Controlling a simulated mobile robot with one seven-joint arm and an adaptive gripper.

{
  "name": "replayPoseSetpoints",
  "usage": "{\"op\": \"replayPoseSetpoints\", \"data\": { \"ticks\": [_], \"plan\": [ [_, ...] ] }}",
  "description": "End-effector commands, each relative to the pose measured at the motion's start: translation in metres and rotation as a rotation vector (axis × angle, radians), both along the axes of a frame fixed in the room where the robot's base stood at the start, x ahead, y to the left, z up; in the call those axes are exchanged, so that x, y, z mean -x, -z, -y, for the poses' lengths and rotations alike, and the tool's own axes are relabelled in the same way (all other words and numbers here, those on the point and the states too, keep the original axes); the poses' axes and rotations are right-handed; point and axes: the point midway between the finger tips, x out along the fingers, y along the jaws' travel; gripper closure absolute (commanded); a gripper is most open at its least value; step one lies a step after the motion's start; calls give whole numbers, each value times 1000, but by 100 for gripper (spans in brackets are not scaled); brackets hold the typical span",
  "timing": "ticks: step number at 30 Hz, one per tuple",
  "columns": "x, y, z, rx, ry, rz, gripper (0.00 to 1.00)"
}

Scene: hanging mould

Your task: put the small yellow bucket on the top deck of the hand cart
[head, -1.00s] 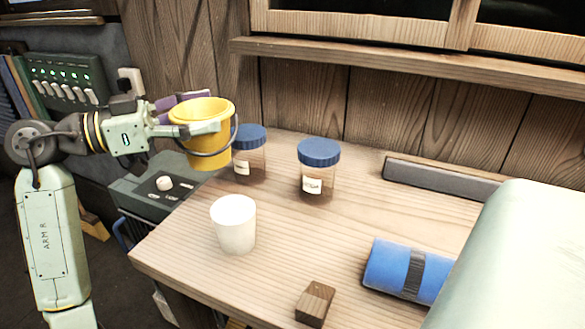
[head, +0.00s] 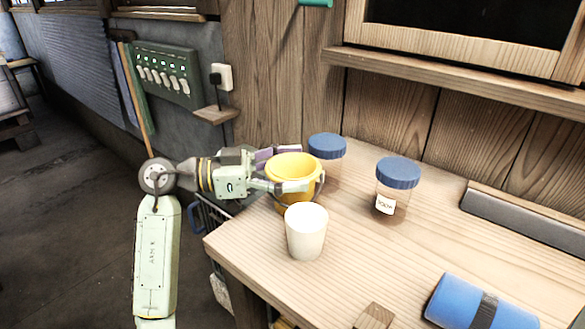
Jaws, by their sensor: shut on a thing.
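The small yellow bucket (head: 294,168) is upright at the far left end of the wooden table, with its handle hanging down its side. My gripper (head: 285,170) is shut on it, coming from the left with fingers around its upper part. The white cup hides part of the bucket's lower side, so I cannot tell how far its base is above the table. Left of the table, behind my arm, a blue handle and part of a rack (head: 205,222) show. This may be the hand cart, but its top deck is mostly hidden.
The table (head: 345,275) also holds a white cup (head: 306,235), two blue-lidded jars (head: 327,147) (head: 396,185), a blue roll (head: 480,303) and a wooden block (head: 375,317). A switch panel (head: 163,75) and small shelf (head: 216,114) are on the wall. Floor at left is clear.

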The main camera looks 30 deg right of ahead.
Motion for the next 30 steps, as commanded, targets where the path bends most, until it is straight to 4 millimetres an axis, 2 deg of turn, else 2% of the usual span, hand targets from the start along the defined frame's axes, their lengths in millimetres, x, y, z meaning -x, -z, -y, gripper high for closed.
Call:
{"op": "replayPoseSetpoints", "data": {
  "ticks": [5,6,14,26,30],
  "plan": [
    [0,5,0,1,0,0,59],
    [0,3,0,0,0,0,27],
    [0,3,0,0,0,-1,10],
    [0,-3,0,-1,0,0,10],
    [-10,2,-18,0,-3,-1,10]
  ]
}}
